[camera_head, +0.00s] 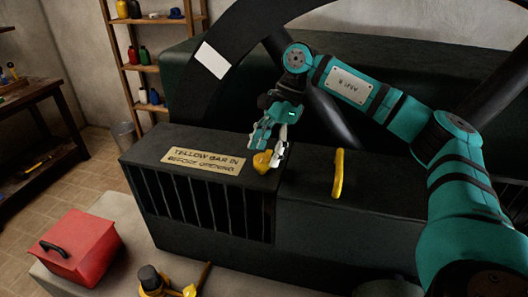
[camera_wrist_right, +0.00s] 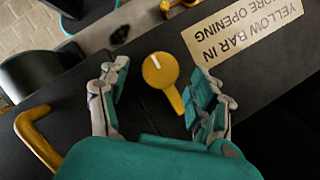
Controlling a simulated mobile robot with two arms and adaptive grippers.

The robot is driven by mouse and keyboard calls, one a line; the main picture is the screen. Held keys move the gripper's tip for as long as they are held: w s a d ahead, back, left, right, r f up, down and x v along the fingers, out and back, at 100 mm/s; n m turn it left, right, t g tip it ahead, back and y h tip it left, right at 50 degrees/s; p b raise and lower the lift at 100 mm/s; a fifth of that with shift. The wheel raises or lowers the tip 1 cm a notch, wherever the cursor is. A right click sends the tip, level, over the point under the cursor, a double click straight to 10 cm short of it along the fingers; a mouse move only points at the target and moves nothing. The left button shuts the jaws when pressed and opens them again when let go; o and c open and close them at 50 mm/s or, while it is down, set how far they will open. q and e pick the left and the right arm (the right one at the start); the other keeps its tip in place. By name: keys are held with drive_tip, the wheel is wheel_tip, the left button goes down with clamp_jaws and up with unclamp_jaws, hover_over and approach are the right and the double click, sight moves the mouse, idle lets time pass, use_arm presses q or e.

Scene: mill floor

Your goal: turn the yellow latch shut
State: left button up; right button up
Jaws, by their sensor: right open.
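The yellow latch (camera_head: 262,161) sits on top of the dark machine housing (camera_head: 225,142), right of a tan sign that reads "YELLOW BAR IN BEFORE OPENING" (camera_head: 204,161). In the right wrist view the latch (camera_wrist_right: 159,71) is a round yellow knob with a white line and a short arm pointing down and slightly right. My right gripper (camera_head: 268,150) is open, with its fingers pointing down at the latch. In the wrist view its two fingers (camera_wrist_right: 158,82) stand on either side of the latch, and I see no clear contact. My left gripper is not in view.
A yellow handle (camera_head: 338,173) stands on the housing to the right of the latch. A red box (camera_head: 82,246) with a black handle and a yellow-and-black object (camera_head: 150,283) are on the pale surface in front. A large dark wheel rises behind.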

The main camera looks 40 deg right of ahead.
drive_tip(key=shift+x, duration=1.05)
drive_tip(key=c, duration=1.2)
